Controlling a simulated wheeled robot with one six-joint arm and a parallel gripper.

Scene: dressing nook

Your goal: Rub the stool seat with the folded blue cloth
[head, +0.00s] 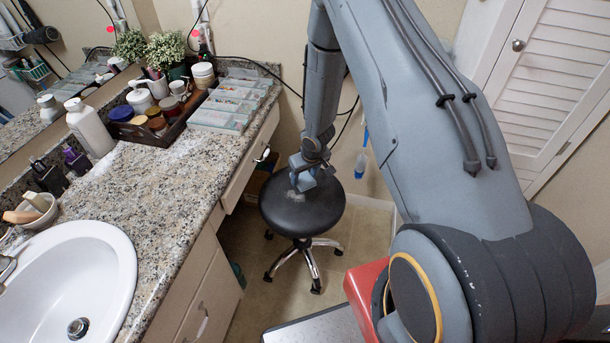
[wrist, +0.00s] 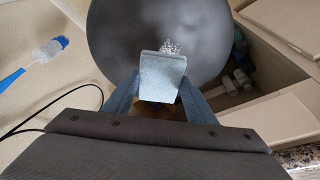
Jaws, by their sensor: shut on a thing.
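The black round stool (head: 325,212) stands on the floor beside the counter, on a chrome base with casters. Its dark seat fills the upper middle of the wrist view (wrist: 120,45). My gripper (head: 303,178) is over the back left part of the seat. It is shut on the folded blue cloth (wrist: 162,75), which shows pale blue between the fingers. A small patch of whitish specks (wrist: 172,47) lies on the seat just beyond the cloth. I cannot tell whether the cloth touches the seat.
The granite counter (head: 170,195) with a sink (head: 75,270) and a tray of jars (head: 150,130) runs along the left. A blue-and-white brush (wrist: 45,52) is off to one side of the stool. A louvered door (head: 555,75) is at the right.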

